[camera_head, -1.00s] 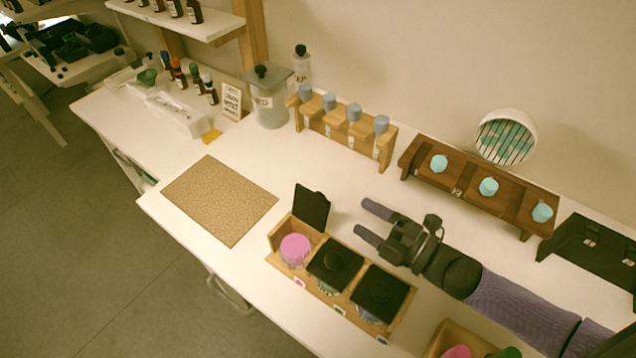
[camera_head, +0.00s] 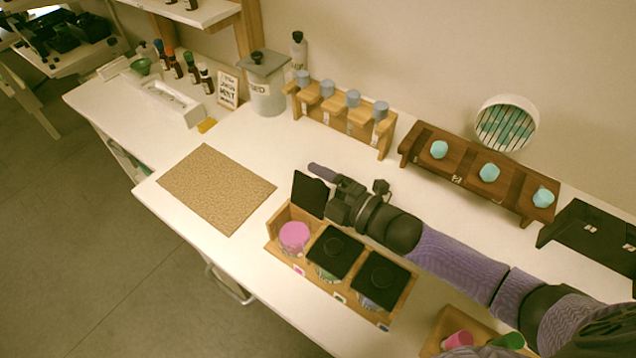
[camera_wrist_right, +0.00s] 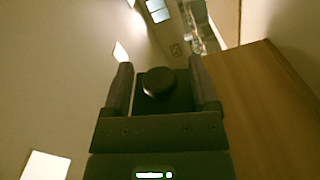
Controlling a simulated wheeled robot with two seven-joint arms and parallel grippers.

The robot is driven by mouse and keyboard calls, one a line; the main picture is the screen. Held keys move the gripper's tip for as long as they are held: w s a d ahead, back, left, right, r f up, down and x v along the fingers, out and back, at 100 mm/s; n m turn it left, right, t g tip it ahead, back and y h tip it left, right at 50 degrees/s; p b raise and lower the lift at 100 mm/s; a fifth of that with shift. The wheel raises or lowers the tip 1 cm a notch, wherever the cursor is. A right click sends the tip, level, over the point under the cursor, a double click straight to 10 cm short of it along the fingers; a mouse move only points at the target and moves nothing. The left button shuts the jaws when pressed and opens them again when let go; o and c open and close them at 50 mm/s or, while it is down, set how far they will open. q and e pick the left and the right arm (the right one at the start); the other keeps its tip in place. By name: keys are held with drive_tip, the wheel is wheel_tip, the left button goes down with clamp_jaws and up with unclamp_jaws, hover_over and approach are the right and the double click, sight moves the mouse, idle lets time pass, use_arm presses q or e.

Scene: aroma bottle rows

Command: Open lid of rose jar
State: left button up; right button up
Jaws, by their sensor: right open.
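The jar with pink contents (camera_head: 294,237), which I take as the rose jar, stands in the left slot of a wooden rack (camera_head: 327,287). Its black square lid (camera_head: 309,194) stands raised at the jar's back edge, so the pink top is uncovered. My right gripper (camera_head: 320,176) is open, just behind the raised lid; one finger is hidden by it. In the right wrist view the lid's round black knob (camera_wrist_right: 158,83) lies between the two spread fingers (camera_wrist_right: 160,68). I cannot tell whether they touch it. My left gripper is not in view.
Two jars with closed black lids, the middle one (camera_head: 335,252) and the right one (camera_head: 381,280), share the rack. A cork mat (camera_head: 216,188) lies left. Bottle racks stand behind, one light wood (camera_head: 340,117) and one dark (camera_head: 475,180). A wooden tray (camera_head: 431,343) is at front right.

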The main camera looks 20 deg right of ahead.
clamp_jaws()
idle(0.4)
idle(0.9)
